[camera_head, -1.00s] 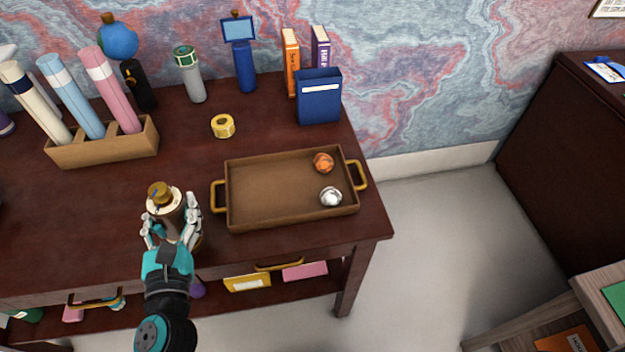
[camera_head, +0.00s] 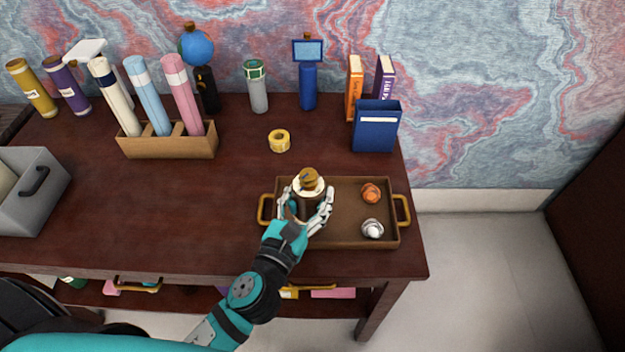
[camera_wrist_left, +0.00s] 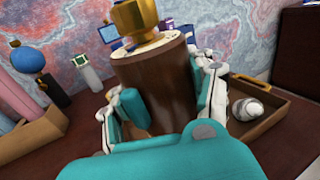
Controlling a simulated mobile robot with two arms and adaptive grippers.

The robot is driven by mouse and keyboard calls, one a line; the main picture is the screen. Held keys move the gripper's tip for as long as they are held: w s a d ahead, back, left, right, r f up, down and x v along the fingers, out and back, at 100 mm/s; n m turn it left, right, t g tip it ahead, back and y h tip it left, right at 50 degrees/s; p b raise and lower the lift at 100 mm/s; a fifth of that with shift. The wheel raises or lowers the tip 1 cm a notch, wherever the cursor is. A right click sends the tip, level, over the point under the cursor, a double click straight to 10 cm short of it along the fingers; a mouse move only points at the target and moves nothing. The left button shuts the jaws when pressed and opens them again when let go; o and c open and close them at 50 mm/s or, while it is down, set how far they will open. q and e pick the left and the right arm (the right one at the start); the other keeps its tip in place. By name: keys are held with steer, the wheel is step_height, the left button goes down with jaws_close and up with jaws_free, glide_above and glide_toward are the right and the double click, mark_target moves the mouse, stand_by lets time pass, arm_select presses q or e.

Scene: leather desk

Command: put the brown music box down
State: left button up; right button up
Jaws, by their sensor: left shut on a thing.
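The brown music box (camera_head: 309,187) is a dark brown cylinder with a pale top and a gold piece on it. My left gripper (camera_head: 306,212) is shut around its sides and holds it upright over the left part of the brown tray (camera_head: 345,241). In the left wrist view the music box (camera_wrist_left: 158,85) fills the middle, between the fingers of my left gripper (camera_wrist_left: 165,105). Its base is hidden, so I cannot tell whether it touches the tray. My right gripper is not in view.
An orange ball (camera_head: 370,193) and a white ball (camera_head: 372,229) lie in the tray's right part. A yellow tape roll (camera_head: 279,141) sits behind the tray. A blue box (camera_head: 376,127) stands at the back right. The desk left of the tray is clear.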

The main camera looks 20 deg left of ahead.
arm_select(q)
steer(key=w+a+f+b, duration=0.2)
steer(key=w+f+b, duration=0.2)
steer(key=w, duration=0.2)
stand_by(0.3)
steer(key=shift+f, duration=0.2)
steer(key=o, duration=1.5)
steer(key=shift+c, duration=0.2)
